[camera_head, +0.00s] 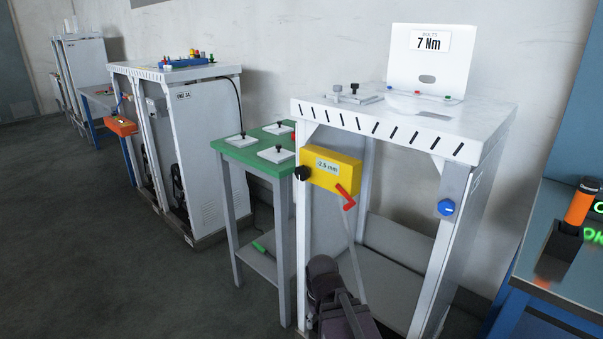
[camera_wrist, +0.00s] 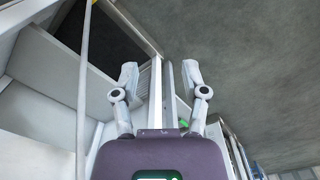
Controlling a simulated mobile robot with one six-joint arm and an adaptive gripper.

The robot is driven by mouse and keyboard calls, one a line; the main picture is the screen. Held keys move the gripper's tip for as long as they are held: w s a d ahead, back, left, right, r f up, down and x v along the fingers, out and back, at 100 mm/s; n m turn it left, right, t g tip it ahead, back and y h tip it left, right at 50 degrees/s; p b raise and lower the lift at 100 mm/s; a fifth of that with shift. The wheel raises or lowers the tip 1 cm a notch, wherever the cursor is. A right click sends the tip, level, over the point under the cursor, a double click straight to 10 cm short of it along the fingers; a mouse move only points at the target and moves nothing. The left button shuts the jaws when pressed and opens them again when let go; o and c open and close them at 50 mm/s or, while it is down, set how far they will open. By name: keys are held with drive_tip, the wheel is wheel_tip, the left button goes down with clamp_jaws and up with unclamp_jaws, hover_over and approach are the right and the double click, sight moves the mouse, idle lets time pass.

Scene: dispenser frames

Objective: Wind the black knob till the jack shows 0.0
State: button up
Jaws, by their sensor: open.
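The jack is a yellow box (camera_head: 331,169) on the front of the white dispenser frame, and its label reads about -2.5 mm. The black knob (camera_head: 302,173) sticks out at the box's left end. A red crank handle (camera_head: 346,196) hangs at its lower right. My gripper (camera_wrist: 160,82) is open in the wrist view, with nothing between its fingers.
A green table (camera_head: 232,150) with several black-knobbed plates stands left of the frame. A blue knob (camera_head: 446,207) sits on the frame's right leg. A sign (camera_head: 430,42) on top reads 7 Nm. An orange-handled tool (camera_head: 580,205) stands at the right. Floor at left is clear.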

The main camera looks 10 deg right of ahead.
drive_tip(key=shift+d, duration=0.15)
drive_tip(key=o, duration=0.5)
drive_tip(key=shift+d, duration=0.1)
drive_tip(key=shift+o, duration=0.5)
drive_tip(key=shift+w+r, duration=0.15)
drive_tip(key=shift+w, duration=0.05)
drive_tip(key=w+r+m+t+h+p, duration=0.3)
drive_tip(key=w+r+m+h+p, duration=0.25)
drive_tip(key=w+r+h, duration=0.5)
drive_tip(key=w+a+r+m+t+h+p, duration=0.1)
drive_tip(key=w+a+r+t+h+p, duration=0.1)
drive_tip(key=w+a+r, duration=0.3)
drive_tip(key=w+a+r+m+t+h+p, duration=0.1)
drive_tip(key=w+a+r+t, duration=0.4)
drive_tip(key=r, duration=0.9)
drive_tip(key=shift+a+h+p, duration=0.55)
drive_tip(key=shift+h+p, duration=0.1)
drive_tip(key=shift+p, duration=0.6)
